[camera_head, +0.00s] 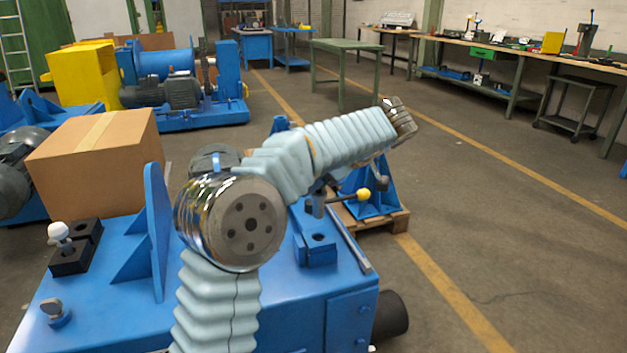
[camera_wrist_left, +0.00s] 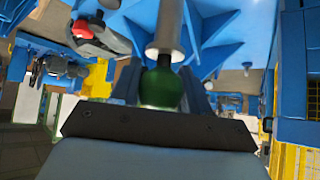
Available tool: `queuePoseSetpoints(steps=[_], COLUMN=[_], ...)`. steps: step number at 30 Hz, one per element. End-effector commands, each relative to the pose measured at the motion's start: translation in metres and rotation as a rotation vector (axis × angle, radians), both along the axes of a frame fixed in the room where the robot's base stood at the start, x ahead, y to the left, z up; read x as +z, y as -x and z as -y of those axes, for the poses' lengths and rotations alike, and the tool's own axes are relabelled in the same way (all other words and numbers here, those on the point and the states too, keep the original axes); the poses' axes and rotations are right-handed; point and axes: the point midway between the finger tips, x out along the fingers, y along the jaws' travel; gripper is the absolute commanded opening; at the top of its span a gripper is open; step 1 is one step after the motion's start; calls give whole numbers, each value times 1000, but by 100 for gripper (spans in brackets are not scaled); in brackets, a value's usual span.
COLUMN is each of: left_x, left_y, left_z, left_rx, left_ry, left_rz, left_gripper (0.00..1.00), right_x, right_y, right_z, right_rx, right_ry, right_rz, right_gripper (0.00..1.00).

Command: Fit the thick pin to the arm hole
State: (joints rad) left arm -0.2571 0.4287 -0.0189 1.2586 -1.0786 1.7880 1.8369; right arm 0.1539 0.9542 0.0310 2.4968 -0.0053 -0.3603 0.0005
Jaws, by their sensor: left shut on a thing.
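In the left wrist view my left gripper (camera_wrist_left: 164,98) is shut, its dark fingers on either side of a green knob (camera_wrist_left: 160,86). A pale metal shaft (camera_wrist_left: 166,30) stands out from the knob toward the top edge, in front of blue metalwork; I take knob and shaft to be the thick pin. The shaft's far end runs out of the frame, so I cannot tell whether it touches or enters a hole. In the head view my left arm hides its own gripper and the pin. I cannot make out the arm hole. My right gripper does not show.
A yellow-knobbed lever (camera_head: 363,194) stands beyond. The floor at right is clear.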

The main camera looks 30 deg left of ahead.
Motion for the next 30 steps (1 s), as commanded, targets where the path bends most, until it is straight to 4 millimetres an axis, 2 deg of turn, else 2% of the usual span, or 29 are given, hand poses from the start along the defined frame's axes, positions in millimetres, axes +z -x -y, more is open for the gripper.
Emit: queuePoseSetpoints(steps=[1, 6, 12, 30], left_x=[-9, -28, -43, -44], left_y=[0, 0, 0, 0], left_z=[0, 0, 0, 0], left_rx=[-1, -1, 1, 0], left_ry=[0, -1, -1, -1], left_rz=[1, 1, 1, 1], left_gripper=[4, 4, 4, 4], right_x=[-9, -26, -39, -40], right_y=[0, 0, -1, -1], right_z=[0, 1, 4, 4], right_rx=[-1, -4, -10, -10], right_ry=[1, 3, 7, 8], right_rz=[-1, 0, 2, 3], right_gripper=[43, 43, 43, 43])
